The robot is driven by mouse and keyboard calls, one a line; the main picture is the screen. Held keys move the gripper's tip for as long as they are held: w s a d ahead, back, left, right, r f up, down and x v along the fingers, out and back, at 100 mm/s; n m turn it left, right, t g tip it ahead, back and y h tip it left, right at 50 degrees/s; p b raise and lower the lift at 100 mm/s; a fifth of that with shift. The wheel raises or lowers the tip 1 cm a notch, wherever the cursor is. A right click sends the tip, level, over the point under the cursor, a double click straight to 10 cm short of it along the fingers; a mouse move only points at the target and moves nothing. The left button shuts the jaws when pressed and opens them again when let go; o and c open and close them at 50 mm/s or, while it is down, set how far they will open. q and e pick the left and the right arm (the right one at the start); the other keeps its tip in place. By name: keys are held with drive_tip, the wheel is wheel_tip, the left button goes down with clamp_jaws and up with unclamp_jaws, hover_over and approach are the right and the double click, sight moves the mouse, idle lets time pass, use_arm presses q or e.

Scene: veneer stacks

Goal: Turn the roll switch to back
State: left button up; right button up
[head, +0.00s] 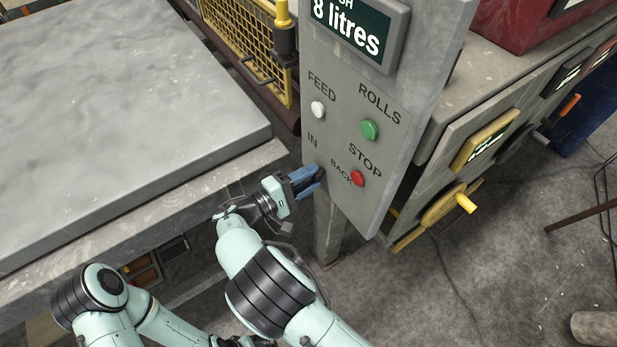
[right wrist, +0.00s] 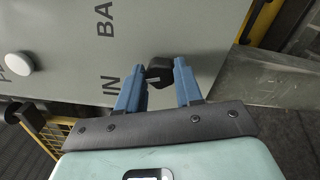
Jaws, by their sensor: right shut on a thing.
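The roll switch (right wrist: 159,72) is a small black knob on the grey control panel (head: 391,113), by the words IN and BACK. In the right wrist view it sits between the blue fingertips of my right gripper (right wrist: 160,78). That gripper is shut on it. In the head view the right gripper (head: 316,173) reaches the panel's left edge and hides the knob. I cannot tell which way the knob points. My left arm shows at the lower left of the head view, but its gripper fingers do not show.
The panel also has a white feed button (head: 318,109), a green rolls button (head: 370,130) and a red stop button (head: 358,178). A grey slab (head: 120,100) fills the left.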

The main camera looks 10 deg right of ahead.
drive_tip(key=o, duration=1)
drive_tip(key=shift+o, duration=0.2)
drive_tip(key=v, duration=1.3)
drive_tip(key=shift+a+p, duration=0.25)
drive_tip(key=shift+p, duration=0.05)
